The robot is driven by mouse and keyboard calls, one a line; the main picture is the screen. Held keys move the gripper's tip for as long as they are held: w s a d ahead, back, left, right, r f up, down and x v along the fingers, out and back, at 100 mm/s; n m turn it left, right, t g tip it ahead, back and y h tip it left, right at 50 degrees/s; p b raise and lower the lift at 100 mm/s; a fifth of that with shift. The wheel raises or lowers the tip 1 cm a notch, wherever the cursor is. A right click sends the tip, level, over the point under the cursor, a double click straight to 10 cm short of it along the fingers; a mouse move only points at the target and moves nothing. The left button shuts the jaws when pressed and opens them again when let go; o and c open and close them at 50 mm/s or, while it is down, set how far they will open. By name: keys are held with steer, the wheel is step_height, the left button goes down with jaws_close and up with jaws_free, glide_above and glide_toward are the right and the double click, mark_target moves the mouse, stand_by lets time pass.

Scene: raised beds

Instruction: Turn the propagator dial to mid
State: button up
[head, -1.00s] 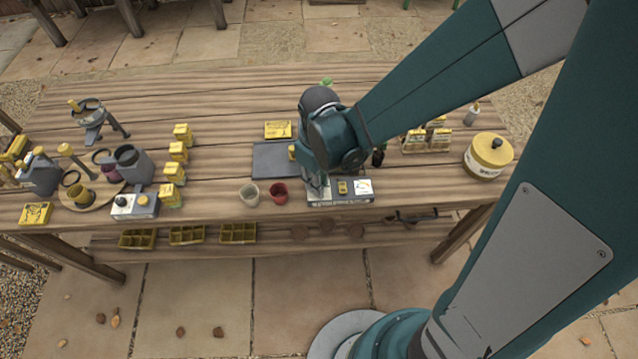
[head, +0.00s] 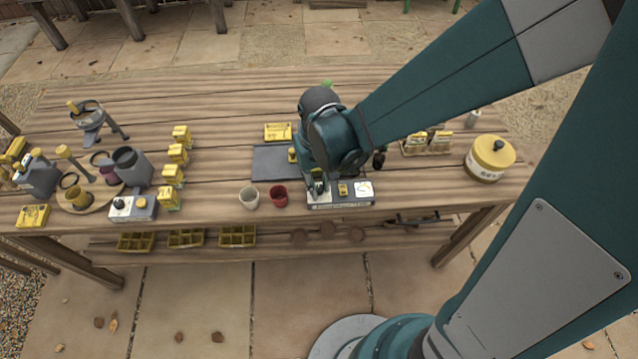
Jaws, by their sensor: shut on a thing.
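A grey control box (head: 340,201) stands at the front edge of the bench, right of centre. Its top has a yellow switch-like part (head: 343,189) in the middle and a white marked face (head: 364,188) on the right. My gripper (head: 317,187) points down onto the left part of this box. It is shut on the dial there, which the gripper and wrist hide. I cannot read the dial's setting.
Another knobbed box (head: 133,207) is at the left front. A yellow-banded tin (head: 490,158) stands at the right.

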mark_target(319, 188)
steer(key=o, duration=0.9)
steer(key=shift+r, duration=0.15)
steer(key=shift+r, duration=5.9)
